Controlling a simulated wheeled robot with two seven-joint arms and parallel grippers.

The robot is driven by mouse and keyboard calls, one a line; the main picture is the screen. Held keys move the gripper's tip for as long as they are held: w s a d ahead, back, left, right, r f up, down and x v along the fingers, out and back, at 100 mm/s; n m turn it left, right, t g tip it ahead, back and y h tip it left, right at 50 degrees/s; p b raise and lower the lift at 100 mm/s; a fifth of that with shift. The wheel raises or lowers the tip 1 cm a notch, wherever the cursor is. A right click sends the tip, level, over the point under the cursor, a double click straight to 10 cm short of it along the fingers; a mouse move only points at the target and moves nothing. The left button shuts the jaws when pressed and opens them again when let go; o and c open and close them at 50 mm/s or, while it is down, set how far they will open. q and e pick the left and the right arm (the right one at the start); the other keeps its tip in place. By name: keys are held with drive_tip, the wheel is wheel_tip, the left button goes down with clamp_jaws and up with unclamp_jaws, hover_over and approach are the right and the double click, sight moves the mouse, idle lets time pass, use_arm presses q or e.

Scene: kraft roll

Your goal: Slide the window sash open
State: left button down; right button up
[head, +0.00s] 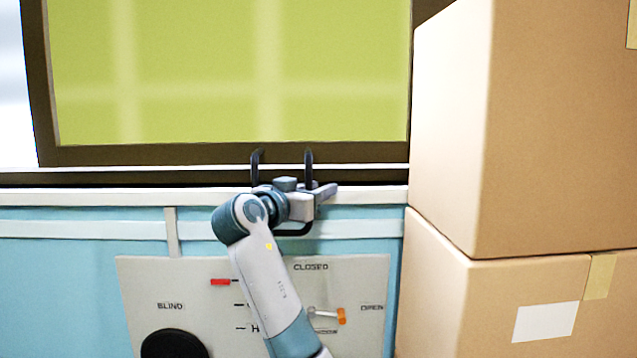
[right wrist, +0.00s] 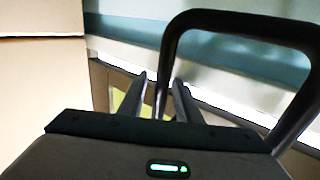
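The window sash (head: 230,154) has a brown frame around yellow-green glass and fills the upper part of the head view. A dark U-shaped handle (head: 308,166) stands at its lower edge, partly hidden behind my right gripper (head: 310,190). In the right wrist view the handle (right wrist: 240,20) loops across the upper right. One leg of it passes between the two fingers of my right gripper (right wrist: 159,85). The fingers are apart, with a narrow gap showing beside the leg, so it looks open around the handle. My left gripper is not in view.
Two stacked cardboard boxes, the upper box (head: 550,130) and the lower box (head: 450,290), stand close on the right, beside the window frame. A grey control panel (head: 150,285) with a black knob (head: 172,345) and small levers is on the blue wall below.

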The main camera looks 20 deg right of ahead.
drive_tip(key=shift+w, duration=0.1)
clamp_jaws()
idle(1.5)
